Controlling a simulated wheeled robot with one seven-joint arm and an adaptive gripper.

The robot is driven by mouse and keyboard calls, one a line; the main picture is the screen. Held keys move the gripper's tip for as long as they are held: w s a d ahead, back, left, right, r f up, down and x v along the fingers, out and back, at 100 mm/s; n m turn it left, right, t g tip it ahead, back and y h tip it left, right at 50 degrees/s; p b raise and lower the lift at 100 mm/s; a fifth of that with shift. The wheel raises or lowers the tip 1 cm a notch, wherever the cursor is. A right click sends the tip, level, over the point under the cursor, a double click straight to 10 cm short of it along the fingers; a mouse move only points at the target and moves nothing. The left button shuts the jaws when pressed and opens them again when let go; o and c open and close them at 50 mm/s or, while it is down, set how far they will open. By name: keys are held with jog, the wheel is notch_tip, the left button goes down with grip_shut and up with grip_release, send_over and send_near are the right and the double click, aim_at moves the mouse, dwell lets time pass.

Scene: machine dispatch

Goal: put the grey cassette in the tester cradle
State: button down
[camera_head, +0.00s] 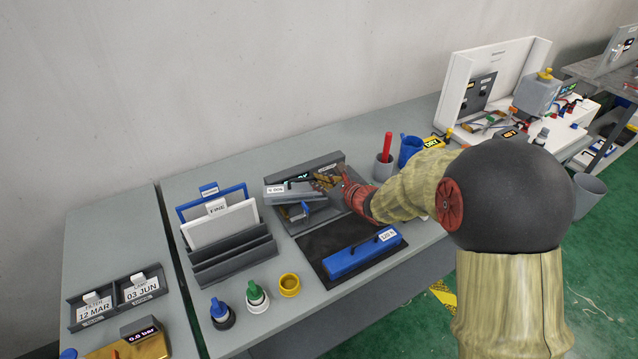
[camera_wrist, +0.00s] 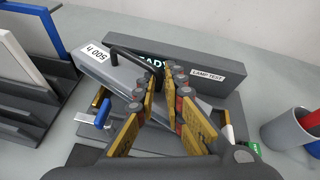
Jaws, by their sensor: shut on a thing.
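The grey cassette (camera_head: 288,191), with a white label and a black handle, is at the tester, in front of its back panel. It also shows in the wrist view (camera_wrist: 101,73), set at an angle to the panel and partly covering the lit READY display. My gripper (camera_head: 328,181) is shut on the cassette's black handle; its orange fingers (camera_wrist: 158,95) hide the right end of the cassette. The tester cradle (camera_head: 316,213) is a grey base with a blue lever (camera_wrist: 102,113). Whether the cassette touches the cradle I cannot tell.
A blue cassette (camera_head: 350,262) lies on a black mat in front of the tester. A rack with upright panels (camera_head: 228,246) stands to the left. Knobs and a yellow ring (camera_head: 289,285) are at the front.

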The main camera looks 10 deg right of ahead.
jog(key=shift+f, duration=0.15)
jog(key=c, duration=1.9)
grip_release()
